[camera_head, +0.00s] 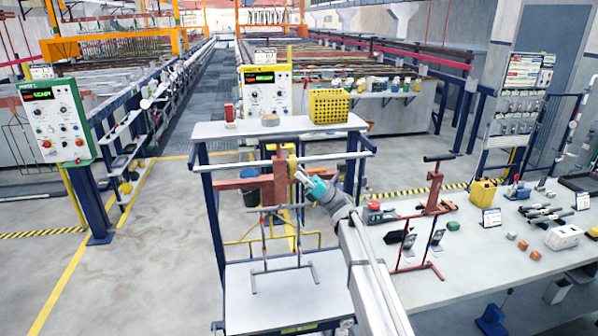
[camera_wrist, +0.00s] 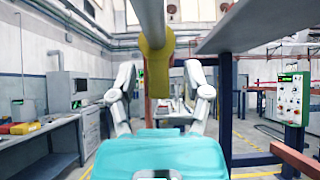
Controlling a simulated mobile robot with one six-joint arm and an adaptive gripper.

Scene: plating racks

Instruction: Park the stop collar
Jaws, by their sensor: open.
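A yellow collar (camera_head: 292,162), which I take to be the stop collar, sits around the grey horizontal rail (camera_head: 335,156) on the front of the blue-legged stand. In the wrist view the yellow collar (camera_wrist: 156,62) hangs on the rail, with a narrower lower part. My gripper (camera_head: 298,178) is just right of and below it. In the wrist view my open gripper (camera_wrist: 163,92) has one finger on each side of the collar's lower part, with visible gaps. A red-brown hanger (camera_head: 268,186) is on the rail just left of the collar.
The workbench (camera_head: 470,265) at right carries a red stand (camera_head: 434,190) and several small parts.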

